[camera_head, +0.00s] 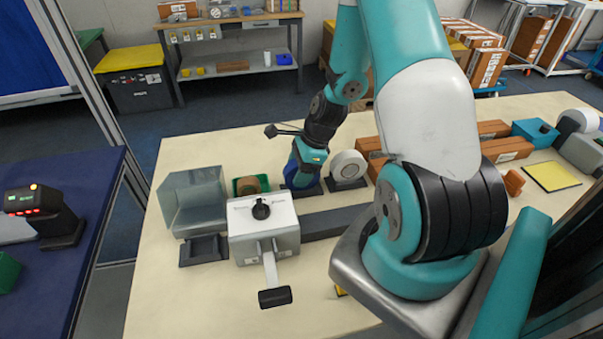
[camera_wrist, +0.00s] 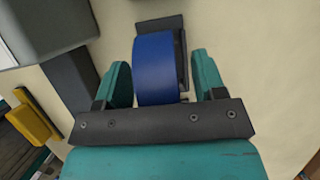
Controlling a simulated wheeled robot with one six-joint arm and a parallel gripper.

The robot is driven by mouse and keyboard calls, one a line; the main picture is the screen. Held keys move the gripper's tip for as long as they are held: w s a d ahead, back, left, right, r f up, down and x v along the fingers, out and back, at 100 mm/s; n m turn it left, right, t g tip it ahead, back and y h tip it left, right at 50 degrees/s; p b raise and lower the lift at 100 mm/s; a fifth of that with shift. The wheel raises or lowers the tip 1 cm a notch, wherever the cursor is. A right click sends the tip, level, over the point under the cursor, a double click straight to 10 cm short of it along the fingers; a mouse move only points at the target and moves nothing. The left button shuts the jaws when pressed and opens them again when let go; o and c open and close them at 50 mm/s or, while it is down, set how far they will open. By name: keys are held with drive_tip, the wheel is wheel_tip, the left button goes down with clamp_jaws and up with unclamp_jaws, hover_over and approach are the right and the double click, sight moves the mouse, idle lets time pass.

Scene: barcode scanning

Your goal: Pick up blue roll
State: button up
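The blue roll (camera_wrist: 155,68) stands on edge in a dark holder (camera_wrist: 160,25) in the wrist view. My gripper (camera_wrist: 162,75) is open, with one teal finger on each side of the roll. A gap shows between the roll and the right finger; the left finger is very close to the roll, and I cannot tell whether it touches. In the head view the blue roll (camera_head: 301,178) is mostly hidden behind the end of my arm, left of the white roll.
A white roll (camera_head: 348,166) in a holder stands just right of the blue roll. A grey press with a lever (camera_head: 262,228), a green box (camera_head: 250,185) and a clear bin (camera_head: 194,200) stand to the left. Brown boxes (camera_head: 508,149) lie to the right.

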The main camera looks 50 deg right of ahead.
drive_tip(key=c, duration=1)
drive_tip(key=shift+r, duration=0.1)
